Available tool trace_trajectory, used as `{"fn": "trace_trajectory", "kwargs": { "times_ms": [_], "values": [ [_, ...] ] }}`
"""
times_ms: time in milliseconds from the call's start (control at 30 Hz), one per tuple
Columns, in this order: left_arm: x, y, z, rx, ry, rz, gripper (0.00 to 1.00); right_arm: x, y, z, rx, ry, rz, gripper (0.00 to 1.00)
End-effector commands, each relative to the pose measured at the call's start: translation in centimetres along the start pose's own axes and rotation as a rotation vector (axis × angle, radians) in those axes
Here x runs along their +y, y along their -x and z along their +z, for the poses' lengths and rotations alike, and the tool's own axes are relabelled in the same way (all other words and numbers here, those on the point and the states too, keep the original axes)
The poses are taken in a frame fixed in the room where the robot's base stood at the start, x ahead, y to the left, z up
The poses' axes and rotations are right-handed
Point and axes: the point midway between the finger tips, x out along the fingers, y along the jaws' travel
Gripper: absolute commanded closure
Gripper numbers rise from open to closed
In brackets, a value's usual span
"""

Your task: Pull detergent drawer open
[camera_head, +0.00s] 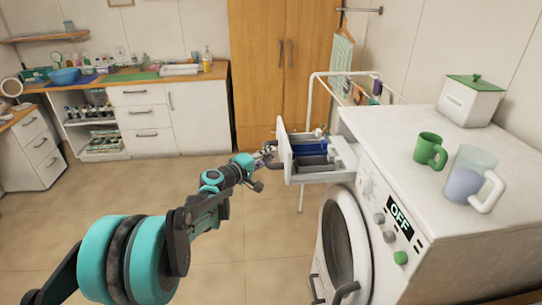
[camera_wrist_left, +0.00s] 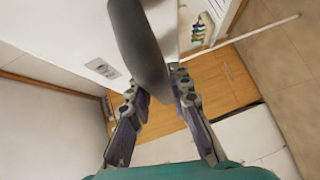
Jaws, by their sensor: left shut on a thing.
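The detergent drawer (camera_head: 318,177) stands well out from the upper front of the white washing machine (camera_head: 438,170). Its inside shows dark and blue compartments. My left gripper (camera_head: 268,154) is at the drawer's front panel (camera_head: 284,151). In the left wrist view, its two fingers (camera_wrist_left: 160,92) are shut on the dark grey handle (camera_wrist_left: 138,42), which runs between them. The white drawer front (camera_wrist_left: 165,22) shows behind the handle. The exact contact is small in the head view. My right gripper is not in view.
A green mug (camera_head: 430,150), a clear measuring cup (camera_head: 470,172) and a white box with a green lid (camera_head: 468,103) stand on the machine. The round door (camera_head: 340,240) is below the drawer. A white drying rack (camera_head: 312,90) stands behind. The tiled floor at left is clear.

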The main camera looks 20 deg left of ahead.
Motion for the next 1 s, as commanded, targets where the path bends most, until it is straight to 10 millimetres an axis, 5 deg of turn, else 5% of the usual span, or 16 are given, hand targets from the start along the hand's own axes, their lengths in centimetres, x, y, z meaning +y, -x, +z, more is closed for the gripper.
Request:
{"fn": "trace_trajectory", "kwargs": {
  "times_ms": [133, 167, 233, 667, 1000],
  "values": [
    [-0.1, 0.0, 0.0, 0.0, -0.001, -0.001, 1.0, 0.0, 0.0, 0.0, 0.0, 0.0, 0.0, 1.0],
    [-0.1, 0.0, 0.0, 0.0, -0.001, -0.001, 0.78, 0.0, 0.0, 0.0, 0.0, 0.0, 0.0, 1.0],
    [-0.1, 0.0, 0.0, 0.0, -0.001, -0.001, 0.6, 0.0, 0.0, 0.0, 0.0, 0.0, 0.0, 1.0],
    [0.0, 1.0, 0.0, 0.001, 0.0, -0.001, 0.59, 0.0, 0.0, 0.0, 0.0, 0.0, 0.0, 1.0],
    [-0.1, 8.0, -0.1, 0.003, 0.0, -0.001, 0.59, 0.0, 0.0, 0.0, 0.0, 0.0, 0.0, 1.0]
  ]
}}
